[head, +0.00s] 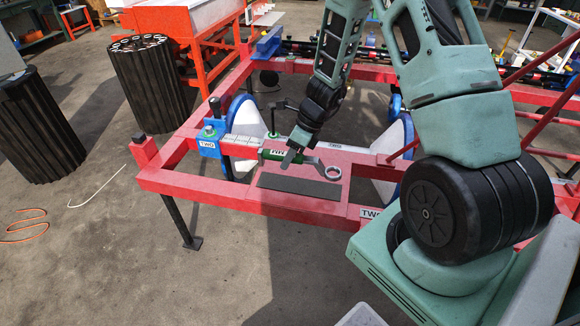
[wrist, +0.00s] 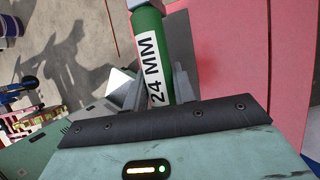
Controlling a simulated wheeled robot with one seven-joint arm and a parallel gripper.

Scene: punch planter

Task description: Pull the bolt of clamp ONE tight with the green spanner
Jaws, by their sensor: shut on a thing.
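The spanner has a green handle (head: 273,155) and a silver ring end (head: 333,172) pointing right, over the red plate of the frame. In the wrist view its green grip (wrist: 146,24) carries a white "24 MM" label. My gripper (head: 290,158) is shut on this green grip, with a finger on each side in the wrist view (wrist: 158,88). I cannot tell whether the spanner touches the plate.
A dark strip (head: 312,187) lies on the red plate below the spanner. The red frame (head: 215,190) stands on legs, with blue-rimmed cones inside it. A black upright handle (head: 272,120) stands behind the spanner. Dark slatted bins (head: 152,85) stand left; the floor at front left is mostly free.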

